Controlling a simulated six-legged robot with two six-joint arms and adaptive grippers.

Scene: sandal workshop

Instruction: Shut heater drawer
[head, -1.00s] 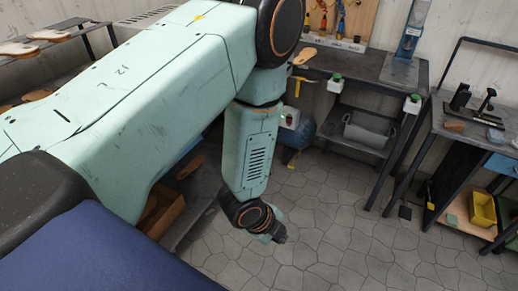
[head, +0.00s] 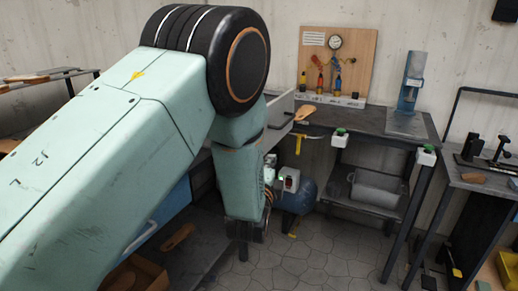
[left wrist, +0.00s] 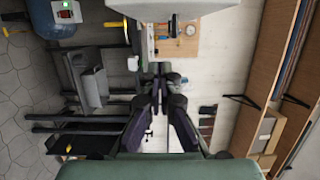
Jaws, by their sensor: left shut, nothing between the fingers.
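The heater drawer appears to be the pale grey box-like part (head: 284,108) behind my left arm in the head view, left of the tool board. My arm hides most of it, so I cannot tell how far it stands out. A pale grey body (left wrist: 168,6) also shows at the top edge of the left wrist view, cut off by the frame. My left gripper (left wrist: 157,88) is shut and empty, apart from that body. In the head view my own arm mostly hides its fingers. My right gripper is not in view.
A dark workbench (head: 375,127) with a tool board (head: 338,58) and press (head: 411,82) stands at the back. A blue tank (head: 298,197) is below, close beyond my forearm. A blue drawer front (head: 160,222) is at left. Tiled floor (head: 310,262) is open.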

